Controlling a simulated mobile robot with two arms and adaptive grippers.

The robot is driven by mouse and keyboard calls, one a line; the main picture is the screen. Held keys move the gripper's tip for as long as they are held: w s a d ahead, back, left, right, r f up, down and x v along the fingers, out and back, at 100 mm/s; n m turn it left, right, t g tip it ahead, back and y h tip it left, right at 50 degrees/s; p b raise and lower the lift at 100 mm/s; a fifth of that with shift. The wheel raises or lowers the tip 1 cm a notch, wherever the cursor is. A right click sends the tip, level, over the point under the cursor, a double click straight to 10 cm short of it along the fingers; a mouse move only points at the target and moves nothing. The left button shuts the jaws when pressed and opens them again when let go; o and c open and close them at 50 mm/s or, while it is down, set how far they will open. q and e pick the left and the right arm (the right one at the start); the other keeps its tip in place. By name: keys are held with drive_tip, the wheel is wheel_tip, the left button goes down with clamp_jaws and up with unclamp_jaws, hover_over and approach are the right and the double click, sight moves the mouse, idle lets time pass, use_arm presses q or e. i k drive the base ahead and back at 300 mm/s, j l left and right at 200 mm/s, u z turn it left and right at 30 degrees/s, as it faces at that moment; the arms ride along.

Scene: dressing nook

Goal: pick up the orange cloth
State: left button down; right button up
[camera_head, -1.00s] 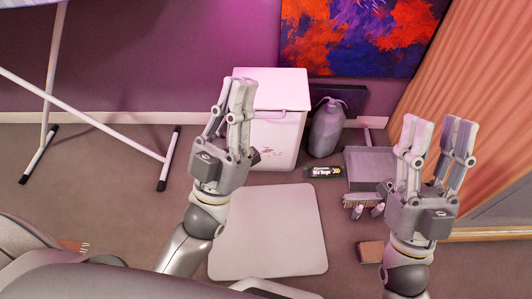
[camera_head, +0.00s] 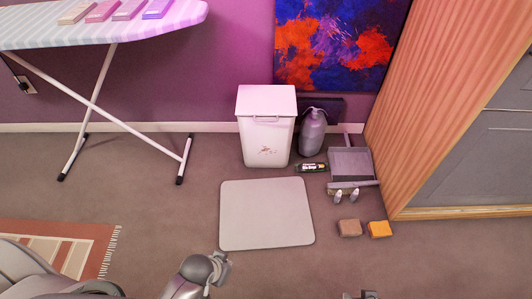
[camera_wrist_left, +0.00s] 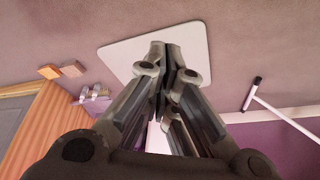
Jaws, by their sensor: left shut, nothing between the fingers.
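A small orange folded piece (camera_head: 380,229), which looks like the orange cloth, lies on the floor at the right, beside a brown block (camera_head: 349,228). Its texture is too small to tell cloth from sponge. It also shows in the left wrist view (camera_wrist_left: 48,72), at the upper left. My left gripper (camera_wrist_left: 167,62) is shut and empty; in its wrist view it points over the pale mat, well apart from the orange piece.
A pale mat (camera_head: 266,214) lies mid-floor before a white bin (camera_head: 266,135). A grey bottle (camera_head: 312,133), dustpan (camera_head: 350,163) and brush stand near the wall. An ironing board (camera_head: 110,32) with folded cloths is at left, a striped cabinet (camera_head: 425,100) at right. Floor before the orange piece is clear.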

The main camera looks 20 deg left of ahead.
sight(380, 228)
drive_tip(key=z, duration=0.9)
drive_tip(key=u, duration=0.3)
